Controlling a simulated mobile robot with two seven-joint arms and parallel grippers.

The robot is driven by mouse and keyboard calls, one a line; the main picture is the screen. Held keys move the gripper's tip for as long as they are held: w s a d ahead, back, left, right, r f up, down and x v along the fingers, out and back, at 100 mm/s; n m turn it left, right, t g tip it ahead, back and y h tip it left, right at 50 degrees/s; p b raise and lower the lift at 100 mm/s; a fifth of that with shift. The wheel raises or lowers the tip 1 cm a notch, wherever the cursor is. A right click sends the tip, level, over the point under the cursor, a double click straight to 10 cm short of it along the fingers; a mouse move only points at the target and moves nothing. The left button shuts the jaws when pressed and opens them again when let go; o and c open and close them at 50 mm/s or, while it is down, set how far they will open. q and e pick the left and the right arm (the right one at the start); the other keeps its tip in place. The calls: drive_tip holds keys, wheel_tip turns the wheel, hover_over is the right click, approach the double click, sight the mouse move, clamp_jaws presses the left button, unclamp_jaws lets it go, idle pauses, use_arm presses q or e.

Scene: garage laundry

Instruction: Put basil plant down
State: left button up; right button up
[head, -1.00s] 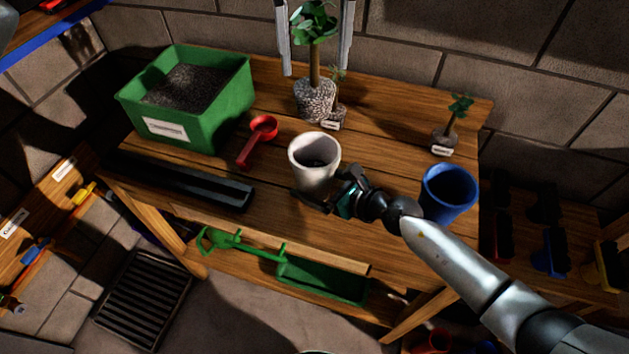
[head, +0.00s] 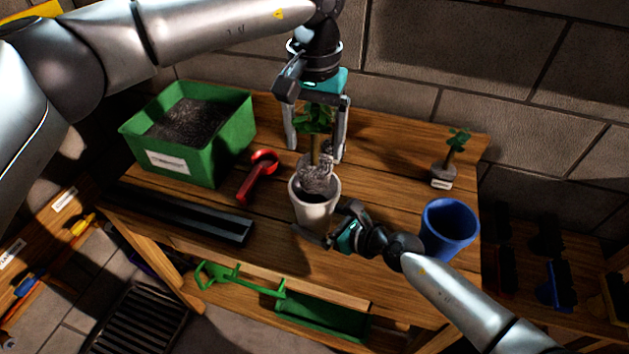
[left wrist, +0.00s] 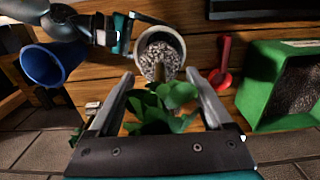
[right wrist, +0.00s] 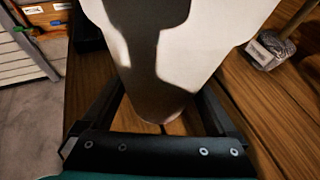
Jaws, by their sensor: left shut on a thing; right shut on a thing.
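The basil plant (head: 316,174) is a green-leaved plant with a brown stem and a speckled root ball. My left gripper (head: 316,138) points down with a finger on each side of the plant and is shut on it. The root ball is at the mouth of the white pot (head: 314,211); how deep it sits is unclear. The left wrist view shows the root ball (left wrist: 158,62) ringed by the pot's rim, with leaves between my fingers. My right gripper (head: 332,240) is shut on the pot low on its front side. The pot (right wrist: 170,45) fills much of the right wrist view.
The wooden bench (head: 400,165) also holds a green soil bin (head: 185,165), a red scoop (head: 256,180), a black tray (head: 185,215), a blue pot (head: 447,235) and a small labelled plant (head: 445,172). A stone wall stands behind. The bench's right-middle top is clear.

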sight(314, 111)
use_arm(q)
drive_tip(key=shift+f, duration=3.3)
drive_tip(key=shift+f, duration=0.2)
drive_tip(key=o, duration=1.4)
drive_tip(key=shift+r, duration=0.15)
wheel_tip(314, 111, up, 12)
drive_tip(key=shift+r, duration=0.1)
use_arm(e)
drive_tip(key=o, duration=1.1)
